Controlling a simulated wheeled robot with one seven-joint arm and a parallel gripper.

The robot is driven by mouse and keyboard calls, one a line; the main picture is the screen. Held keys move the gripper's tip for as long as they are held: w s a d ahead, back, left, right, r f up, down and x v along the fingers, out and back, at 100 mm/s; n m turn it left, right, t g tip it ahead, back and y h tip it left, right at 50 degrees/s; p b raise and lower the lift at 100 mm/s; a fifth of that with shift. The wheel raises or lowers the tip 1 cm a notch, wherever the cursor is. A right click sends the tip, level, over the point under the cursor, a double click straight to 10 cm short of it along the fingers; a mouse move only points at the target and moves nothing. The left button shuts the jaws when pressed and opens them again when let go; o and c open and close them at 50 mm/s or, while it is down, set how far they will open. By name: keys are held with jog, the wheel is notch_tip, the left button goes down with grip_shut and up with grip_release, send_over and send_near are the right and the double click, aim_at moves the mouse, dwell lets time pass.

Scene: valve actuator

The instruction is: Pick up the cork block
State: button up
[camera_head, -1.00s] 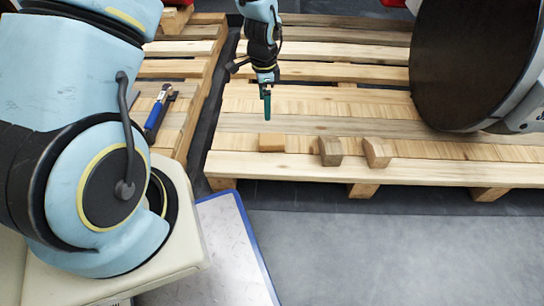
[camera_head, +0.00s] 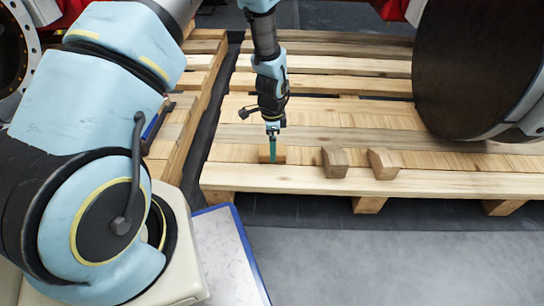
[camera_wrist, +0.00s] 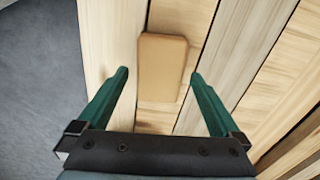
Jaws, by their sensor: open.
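The tan block that I take for the cork block (camera_head: 281,155) lies on the pallet slats, leftmost in a row of three blocks. In the head view my gripper (camera_head: 273,159) points down over it and partly hides it. In the wrist view the tan block (camera_wrist: 162,62) lies lengthwise between and ahead of my two green fingers. My gripper (camera_wrist: 160,73) is open, with a gap on each side of the block. No contact shows, and the height of the fingertips above the slats is hard to tell.
Two browner blocks, a middle one (camera_head: 334,162) and a right one (camera_head: 382,163), sit to the right on the pallet (camera_head: 310,180). A large dark disc (camera_head: 470,70) stands at the right. The slats behind the blocks are clear. A second pallet (camera_head: 190,125) is at left.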

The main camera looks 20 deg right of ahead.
notch_tip(320, 180, down, 3)
jog(key=shift+r, duration=0.2)
jog(key=shift+c, duration=0.2)
jog(key=c, duration=1.4)
jog(key=shift+o, duration=0.2)
notch_tip(320, 180, up, 10)
jog(key=p, duration=0.3)
jog(key=shift+r+p, duration=0.1)
jog(key=shift+p, duration=0.3)
